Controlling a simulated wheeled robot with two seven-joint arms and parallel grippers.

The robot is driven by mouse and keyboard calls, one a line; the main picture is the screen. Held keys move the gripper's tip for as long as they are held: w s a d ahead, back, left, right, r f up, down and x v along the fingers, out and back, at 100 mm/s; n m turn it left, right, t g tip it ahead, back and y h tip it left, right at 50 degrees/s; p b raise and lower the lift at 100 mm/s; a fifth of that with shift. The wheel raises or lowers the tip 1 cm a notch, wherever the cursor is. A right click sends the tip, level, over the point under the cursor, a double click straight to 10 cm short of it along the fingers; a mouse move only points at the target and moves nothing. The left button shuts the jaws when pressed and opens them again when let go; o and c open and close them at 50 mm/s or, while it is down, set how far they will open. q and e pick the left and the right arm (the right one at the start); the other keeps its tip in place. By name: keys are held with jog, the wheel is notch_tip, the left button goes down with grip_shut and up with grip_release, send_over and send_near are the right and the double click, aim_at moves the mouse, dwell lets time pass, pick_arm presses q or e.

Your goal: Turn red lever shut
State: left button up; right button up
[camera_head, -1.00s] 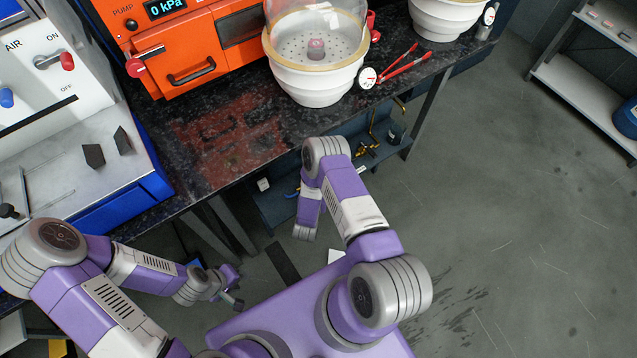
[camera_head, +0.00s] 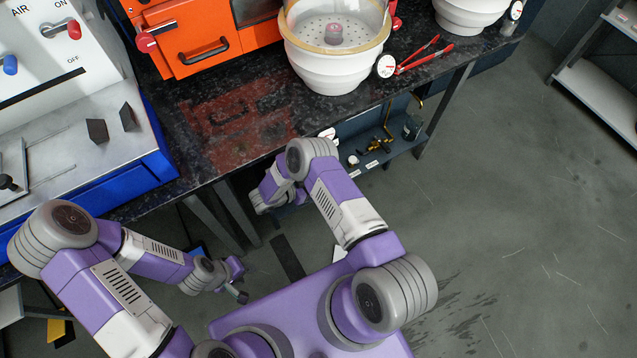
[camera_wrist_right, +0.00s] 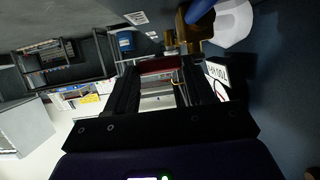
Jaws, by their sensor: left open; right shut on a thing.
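In the right wrist view, a dark red bar (camera_wrist_right: 160,66), likely the red lever's handle, lies between the fingertips of my right gripper (camera_wrist_right: 163,72). That gripper is shut on it. Brass fittings (camera_wrist_right: 195,32) sit just beyond, with a blue part (camera_wrist_right: 199,10) above them. In the head view the right forearm reaches to the table's front edge, and the gripper's fingers are hidden. My left gripper (camera_head: 238,283) is open and empty, low in front of the table. Two other red-handled levers show: one on the white ON/OFF panel (camera_head: 70,28), one on the orange oven (camera_head: 147,42).
The dark table (camera_head: 230,125) holds the oven, a white pot with a clear dome (camera_head: 335,70) and red tongs (camera_head: 418,56). A shelf under the table carries brass fittings (camera_head: 378,143). A white card with lettering (camera_wrist_right: 216,72) is right of the right fingers.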

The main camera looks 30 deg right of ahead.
jog(key=shift+a+f+g, duration=0.1)
jog(key=shift+a+g, duration=0.05)
jog(key=shift+g, duration=0.15)
jog(key=o, duration=1)
jog(key=shift+o, duration=0.2)
jog(key=p+v, duration=0.1)
jog(key=v, duration=0.6)
jog(key=shift+a, duration=0.25)
